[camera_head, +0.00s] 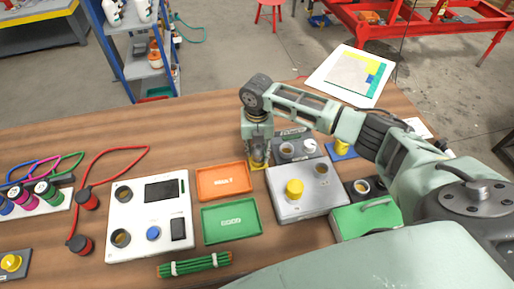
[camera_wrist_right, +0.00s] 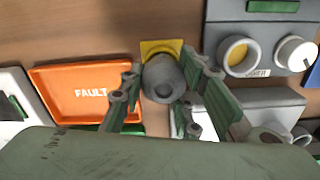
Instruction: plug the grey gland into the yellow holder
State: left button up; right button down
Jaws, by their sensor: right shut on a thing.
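The grey gland (camera_wrist_right: 164,80) is a round, dark grey piece between the fingers of my right gripper (camera_wrist_right: 163,92) in the right wrist view. The right gripper is shut on it. The yellow holder (camera_wrist_right: 160,47) shows as a flat yellow edge just behind the gland, mostly hidden by it. In the head view my right gripper (camera_head: 258,156) points down over the yellow holder (camera_head: 258,167), between the orange tray and the grey boxes. I cannot tell whether the gland is in the holder or just above it. My left gripper is not in view.
An orange FAULT tray (camera_head: 223,181) lies left of the holder, with a green tray (camera_head: 231,221) in front. A silver box with a yellow knob (camera_head: 304,192) stands close to the right. A dark grey box (camera_wrist_right: 262,42) with a round socket and white knob stands behind it.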

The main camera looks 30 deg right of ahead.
jog(key=shift+f+b, duration=0.4)
jog(key=shift+f, duration=0.5)
jog(key=c, duration=1.2)
grip_release()
notch_tip(320, 180, up, 12)
jog(key=shift+r, duration=0.1)
